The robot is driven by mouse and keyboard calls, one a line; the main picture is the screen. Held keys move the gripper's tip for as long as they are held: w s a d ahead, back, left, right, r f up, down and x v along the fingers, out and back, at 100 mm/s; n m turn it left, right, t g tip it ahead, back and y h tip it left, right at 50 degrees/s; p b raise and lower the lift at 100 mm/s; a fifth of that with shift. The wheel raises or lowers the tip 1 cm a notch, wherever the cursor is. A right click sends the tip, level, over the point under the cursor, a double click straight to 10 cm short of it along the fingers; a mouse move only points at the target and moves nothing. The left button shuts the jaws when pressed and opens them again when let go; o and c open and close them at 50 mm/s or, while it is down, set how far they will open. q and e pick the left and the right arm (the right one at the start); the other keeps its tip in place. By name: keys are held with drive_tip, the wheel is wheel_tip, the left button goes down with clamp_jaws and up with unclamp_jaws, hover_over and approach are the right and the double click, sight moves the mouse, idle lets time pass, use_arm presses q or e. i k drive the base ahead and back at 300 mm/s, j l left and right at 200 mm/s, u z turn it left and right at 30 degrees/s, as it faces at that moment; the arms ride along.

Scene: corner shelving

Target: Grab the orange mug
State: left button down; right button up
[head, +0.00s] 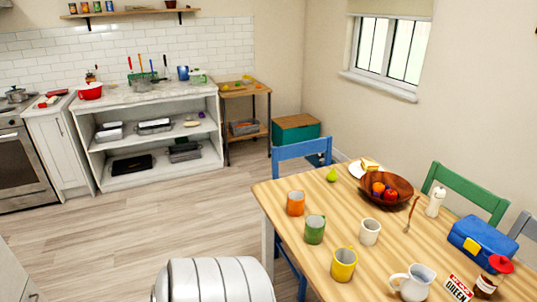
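The orange mug (295,204) stands upright on the wooden dining table (275,190), near its left edge. A green mug (314,229) stands just in front of it, and a yellow mug (343,264) stands nearer to me. A white cup (369,232) stands to the right of the green mug. No gripper is in view, and nothing touches the orange mug.
A wooden fruit bowl (400,190), a white pitcher (413,283) and a blue lunch box (481,242) share the table. A blue chair (300,152) stands at the table's far side, a green chair (468,193) at the right.

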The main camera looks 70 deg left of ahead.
sight(296, 199)
drive_tip(key=u, duration=2.05)
